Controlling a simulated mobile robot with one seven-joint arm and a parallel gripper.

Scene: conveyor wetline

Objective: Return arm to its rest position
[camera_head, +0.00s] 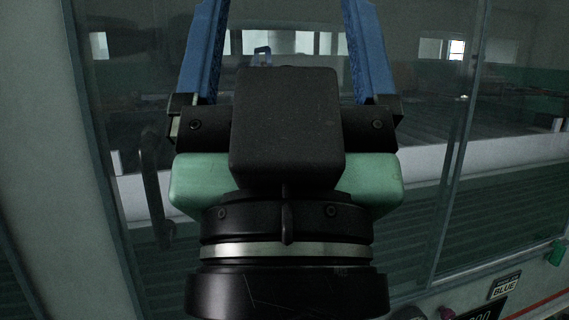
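My gripper (284,20) fills the middle of the head view, pointing up the picture. Its two blue fingers stand wide apart, one at the left and one at the right, and their tips run out of the top edge. Nothing shows held between the parts of the fingers that I can see. The black gripper body, green housing and dark wrist hide much of what is behind. A small blue loop-shaped thing (262,54) shows between the fingers, just above the gripper body; I cannot tell its distance.
A glass panel (505,120) in a grey frame stands behind my gripper. A dark handle (156,190) is at its left. Behind the glass are a pale horizontal rail (480,160) and dim surfaces.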

